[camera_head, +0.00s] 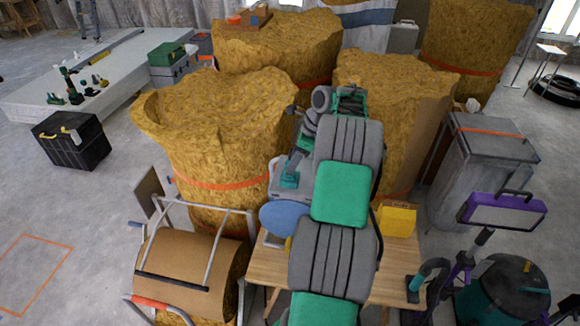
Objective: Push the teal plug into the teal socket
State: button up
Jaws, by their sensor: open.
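I cannot pick out the teal plug or the teal socket with certainty in the head view. A grey and green jointed form, which looks like my arm, rises through the middle and hides part of the wooden workbench (268,264). A small teal and grey tool (290,173) shows left of it, above a blue disc (284,219); I cannot tell what it is. My gripper's fingers cannot be made out.
Large straw-coloured bales (222,125) with orange bands stand behind the bench. A wire-framed brown roll (190,262) is at left, a grey bin (480,170) at right. A black toolbox (72,141) stands on open floor. A yellow box (397,221) sits on the bench.

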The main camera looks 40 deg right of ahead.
jog(key=v, duration=0.4)
jog(key=shift+a, duration=0.1)
jog(key=a+r+n+b, duration=0.1)
jog(key=a+r+n, duration=0.25)
jog(key=a, duration=0.45)
jog(key=w+a+r+n+h, duration=0.1)
jog(key=a+r+n, duration=0.1)
jog(key=a+n, duration=0.45)
jog(key=a+r+n+b, duration=0.1)
jog(key=a+r+n, duration=0.2)
jog(key=a, duration=0.6)
jog(key=s+a+f+n+h, duration=0.1)
jog(key=s+a+f+n, duration=0.1)
jog(key=s+a+n, duration=0.5)
jog(key=s+a+f+n+t+b, duration=0.1)
jog(key=s+a+f+n, duration=0.1)
jog(key=s+a+n, duration=0.5)
jog(key=shift+s+f+n+h, duration=0.3)
jog(key=shift+s+n+h, duration=0.1)
jog(key=shift+s+n, duration=0.3)
